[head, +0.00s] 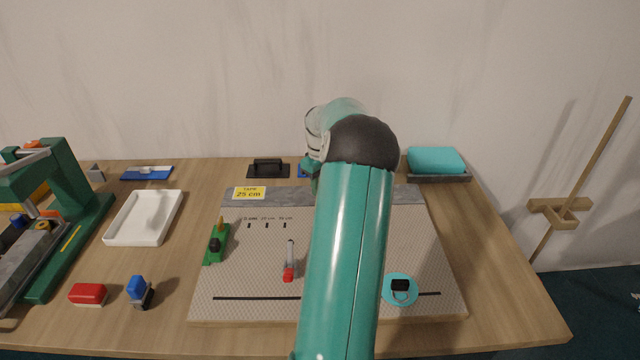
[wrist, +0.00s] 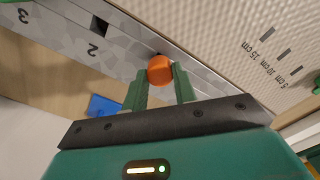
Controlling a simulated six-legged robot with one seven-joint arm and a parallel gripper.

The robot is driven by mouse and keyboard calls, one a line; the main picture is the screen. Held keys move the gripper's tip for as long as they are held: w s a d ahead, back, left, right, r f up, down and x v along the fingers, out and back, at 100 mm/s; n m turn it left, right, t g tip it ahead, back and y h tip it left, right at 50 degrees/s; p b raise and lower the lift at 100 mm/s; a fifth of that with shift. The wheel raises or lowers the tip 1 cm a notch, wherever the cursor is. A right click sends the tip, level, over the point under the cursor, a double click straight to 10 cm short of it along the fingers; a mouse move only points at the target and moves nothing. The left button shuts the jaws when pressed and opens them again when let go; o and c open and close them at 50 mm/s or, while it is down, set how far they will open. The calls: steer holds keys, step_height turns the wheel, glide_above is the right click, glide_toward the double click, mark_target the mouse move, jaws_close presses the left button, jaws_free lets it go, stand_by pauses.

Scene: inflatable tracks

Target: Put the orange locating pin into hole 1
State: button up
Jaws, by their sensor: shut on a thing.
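The orange locating pin (wrist: 160,69) is between the two green fingers of my gripper (wrist: 161,75) in the wrist view, with its rounded orange top showing. My gripper is shut on it, over the grey speckled rail (wrist: 118,50). The rail has a square dark hole marked 2 (wrist: 101,25), and a 3 is printed farther to the left. A dark spot shows right by the pin, but hole 1 is not clearly visible. I cannot tell whether the pin's lower end is in a hole. In the head view the rail (head: 300,195) runs along the board's back edge, and my arm hides the pin.
The patterned board (head: 250,275) holds a green tool (head: 216,244), a red-ended tool (head: 289,262) and a turquoise disc (head: 400,291). A yellow "25 cm" card (head: 249,193) is at the rail's left. A white tray (head: 145,218) and green machine (head: 70,225) stand left.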

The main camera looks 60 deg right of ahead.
steer(key=o, duration=1.1)
steer(key=shift+r, duration=0.1)
step_height(320, 180, up, 14)
steer(key=shift+f, duration=0.2)
